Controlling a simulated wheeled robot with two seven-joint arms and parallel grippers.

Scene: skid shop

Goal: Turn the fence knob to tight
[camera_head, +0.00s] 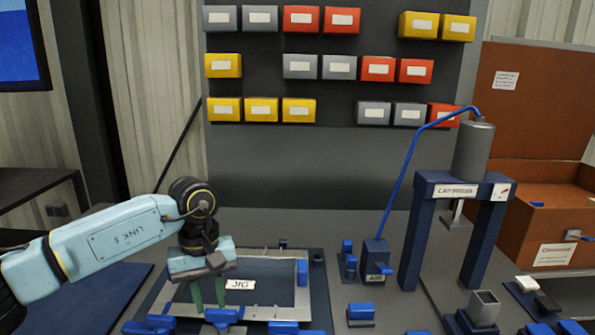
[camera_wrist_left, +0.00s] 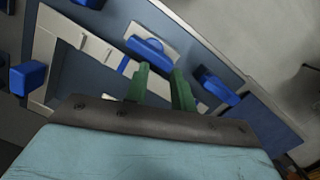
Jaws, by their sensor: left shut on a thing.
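The jig (camera_head: 301,299), a grey frame on a dark blue plate labelled "JIG", lies on the bench in front of me. Several blue knobs and blocks sit around it. One blue knob (camera_head: 222,317) is at its front edge, just below my left gripper (camera_head: 210,305). My left gripper points down, its two green fingers closed on this knob. In the left wrist view the blue knob (camera_wrist_left: 150,50) shows at the tips of the green fingers (camera_wrist_left: 160,72). The fingers partly hide the grip, and I cannot read the knob's tight mark. My right gripper is out of view.
Another blue block (camera_wrist_left: 216,86) is close beside the fingers. A blue press stand (camera_head: 450,190) with a grey cylinder and a blue hose stands to the right. A brown box (camera_head: 545,225) is at far right. Coloured bins (camera_head: 300,65) hang on the back panel.

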